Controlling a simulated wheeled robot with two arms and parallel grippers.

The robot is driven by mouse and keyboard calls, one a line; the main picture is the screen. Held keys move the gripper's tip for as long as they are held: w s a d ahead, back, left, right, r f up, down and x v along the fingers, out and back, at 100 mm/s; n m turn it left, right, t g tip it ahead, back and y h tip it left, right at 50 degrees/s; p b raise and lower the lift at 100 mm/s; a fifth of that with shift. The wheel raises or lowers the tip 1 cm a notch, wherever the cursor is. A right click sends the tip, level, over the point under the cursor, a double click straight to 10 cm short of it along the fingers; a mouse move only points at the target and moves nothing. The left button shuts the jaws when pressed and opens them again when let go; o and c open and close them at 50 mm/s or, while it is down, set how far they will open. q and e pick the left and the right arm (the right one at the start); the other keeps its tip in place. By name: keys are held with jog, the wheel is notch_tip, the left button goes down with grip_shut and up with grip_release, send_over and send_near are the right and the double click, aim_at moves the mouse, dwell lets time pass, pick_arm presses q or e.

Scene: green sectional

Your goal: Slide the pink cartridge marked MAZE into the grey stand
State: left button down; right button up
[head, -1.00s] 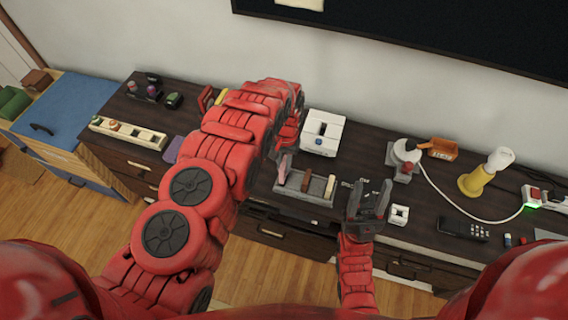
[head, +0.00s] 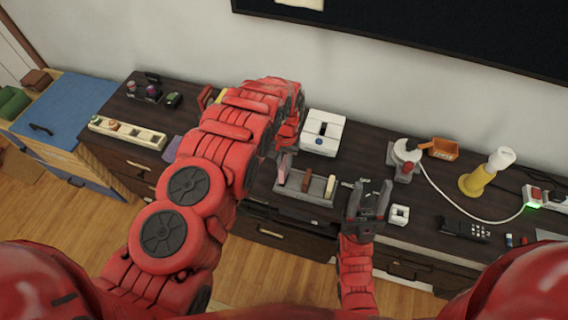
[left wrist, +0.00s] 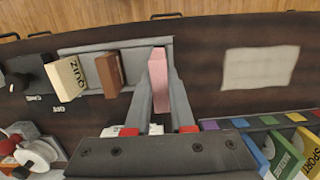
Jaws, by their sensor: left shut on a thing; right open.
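The pink cartridge (left wrist: 158,84) is between the fingers of my left gripper (left wrist: 160,78), which is shut on it. The cartridge also shows in the head view (head: 283,167); its marking is not readable. The grey stand (left wrist: 150,46) holds a brown cartridge (left wrist: 110,74) and a cream cartridge (left wrist: 67,78). The pink cartridge's far end overlaps the stand's end beside the brown one; I cannot tell how deep it sits. In the head view the stand (head: 291,193) is below my left gripper (head: 286,150). My right gripper (head: 369,190) is open and empty, right of the stand.
A white box-like device (head: 323,131) stands behind the stand. A small white block (head: 399,214) is right of my right gripper. Upright coloured cases (left wrist: 285,156) are near my left gripper. A flat pale rectangle (left wrist: 260,68) lies on the clear dark top.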

pick_arm(q)
jog(key=shift+f+b, duration=1.35)
jog(key=shift+f, duration=0.95)
jog(key=c, duration=0.7)
grip_release()
jog(key=shift+r, duration=0.1)
jog(key=r+b, duration=0.1)
jog(key=r, duration=0.1)
jog(key=r+b, duration=0.1)
jog(key=r, duration=0.2)
jog(key=w+r+b, duration=0.1)
jog(key=r, duration=0.2)
jog(key=shift+d, duration=0.2)
jog(key=r+p, duration=0.1)
jog(key=r, duration=0.2)
jog(key=r+p, duration=0.2)
jog(key=r, duration=0.1)
jog(key=w+r+p, duration=0.1)
jog(key=r+p, duration=0.1)
jog(key=r, duration=0.1)
jog(key=shift+d+r, duration=0.1)
jog(key=shift+d, duration=0.05)
